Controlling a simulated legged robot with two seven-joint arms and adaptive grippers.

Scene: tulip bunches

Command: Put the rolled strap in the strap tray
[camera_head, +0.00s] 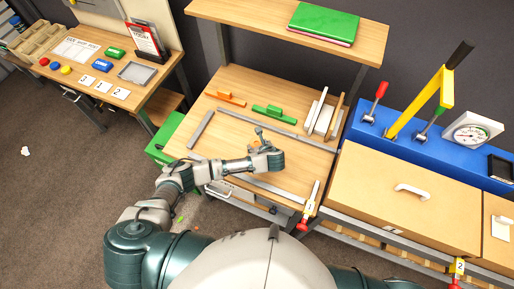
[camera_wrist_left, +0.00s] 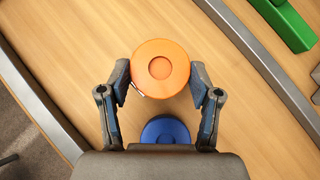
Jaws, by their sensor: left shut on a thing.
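An orange rolled strap (camera_wrist_left: 150,82) sits between the fingertips of my left gripper (camera_wrist_left: 160,80) in the left wrist view. The fingers press on it from both sides, with the wooden bench top below. My right gripper does not show.
A blue round thing (camera_wrist_left: 165,130) shows beyond the palm in the wrist view. Green (camera_head: 273,114) and orange (camera_head: 225,98) tools lie behind. A shelf (camera_head: 260,15) overhangs the back; a blue console (camera_head: 410,140) is at right.

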